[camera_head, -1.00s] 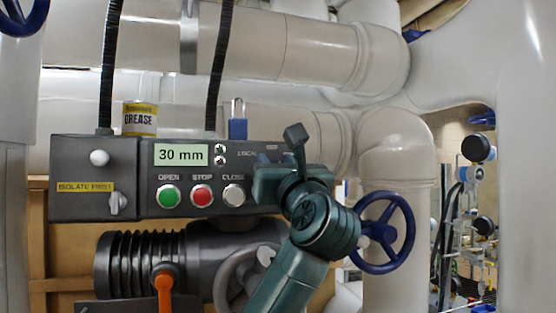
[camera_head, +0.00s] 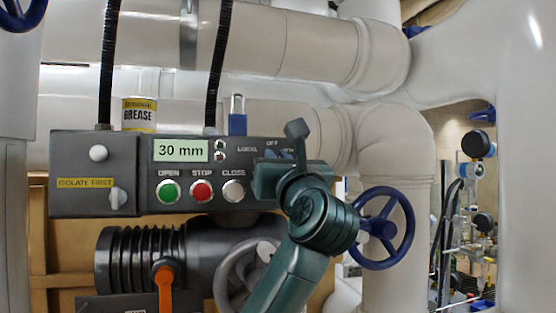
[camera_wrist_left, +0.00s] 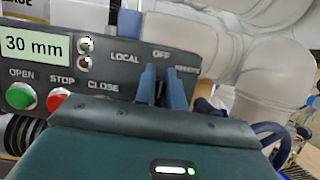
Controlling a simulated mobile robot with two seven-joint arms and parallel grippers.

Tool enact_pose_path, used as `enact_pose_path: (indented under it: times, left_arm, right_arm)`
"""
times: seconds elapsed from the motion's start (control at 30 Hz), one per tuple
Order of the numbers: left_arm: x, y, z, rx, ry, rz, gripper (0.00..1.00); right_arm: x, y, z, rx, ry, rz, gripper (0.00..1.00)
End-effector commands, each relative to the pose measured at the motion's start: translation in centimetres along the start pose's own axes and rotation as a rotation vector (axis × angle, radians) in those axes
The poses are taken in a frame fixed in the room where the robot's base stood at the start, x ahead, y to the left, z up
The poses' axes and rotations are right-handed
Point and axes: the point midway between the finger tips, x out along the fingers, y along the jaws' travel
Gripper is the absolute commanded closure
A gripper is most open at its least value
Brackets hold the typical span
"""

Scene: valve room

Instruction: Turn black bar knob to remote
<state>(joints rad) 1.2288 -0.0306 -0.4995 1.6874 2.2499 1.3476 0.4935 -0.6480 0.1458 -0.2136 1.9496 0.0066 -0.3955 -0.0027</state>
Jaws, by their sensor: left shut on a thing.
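The grey control box (camera_head: 75,148) carries a selector marked LOCAL, OFF and REMOTE at its right end. My left gripper (camera_wrist_left: 162,87) is at this selector, its two blue fingers close together below the OFF label. It is shut on the black bar knob, which the fingers and the gripper body hide, so its angle cannot be read. In the head view my left gripper (camera_head: 280,175) covers the right end of the box. My right gripper is in neither view.
Green OPEN (camera_head: 168,191), red STOP (camera_head: 201,190) and white CLOSE (camera_head: 233,190) buttons sit left of the gripper. A blue padlock (camera_head: 237,124) and a grease can (camera_head: 139,115) are above the box. A blue handwheel (camera_head: 410,230) stands close right of my arm.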

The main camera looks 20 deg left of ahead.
Motion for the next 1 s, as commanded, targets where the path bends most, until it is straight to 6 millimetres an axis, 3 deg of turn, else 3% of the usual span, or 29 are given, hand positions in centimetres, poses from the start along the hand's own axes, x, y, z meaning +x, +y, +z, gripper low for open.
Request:
enact_pose_path:
  times: [0.27, 1.0]
  left_arm:
    - [-0.1, -0.3, -0.1, 0.134, 0.004, -0.060, 1.00]
    - [-0.2, -1.3, -0.5, 0.742, 0.000, -0.310, 1.00]
  right_arm:
    - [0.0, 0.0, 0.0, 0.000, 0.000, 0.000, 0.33]
    - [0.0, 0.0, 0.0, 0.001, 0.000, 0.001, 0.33]
